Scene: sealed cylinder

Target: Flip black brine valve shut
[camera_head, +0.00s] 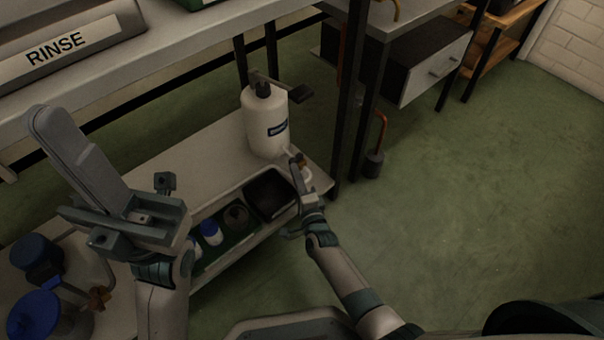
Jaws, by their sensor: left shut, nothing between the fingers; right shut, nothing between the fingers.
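A white cylinder (257,134) with a small dark label, too small to read, stands upright on the lower shelf. A black fitting (262,88) sits on its top, and a dark lever (291,90) extends from there to the right. Which part is the brine valve is not clear from the label. My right gripper (296,163) is shut and empty, low beside the cylinder's right base, near a small brass fitting and pale tube; contact cannot be told. My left gripper (45,120) is shut and empty, raised at the left, well apart from the cylinder.
A counter with a RINSE-labelled box (70,52) overhangs the shelf (180,168). A black tray (270,193) and blue-capped bottle (211,232) are near my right gripper. Blue-lidded containers (36,312) stand lower left. A dark table leg (348,110) rises right of the cylinder. The right floor is open.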

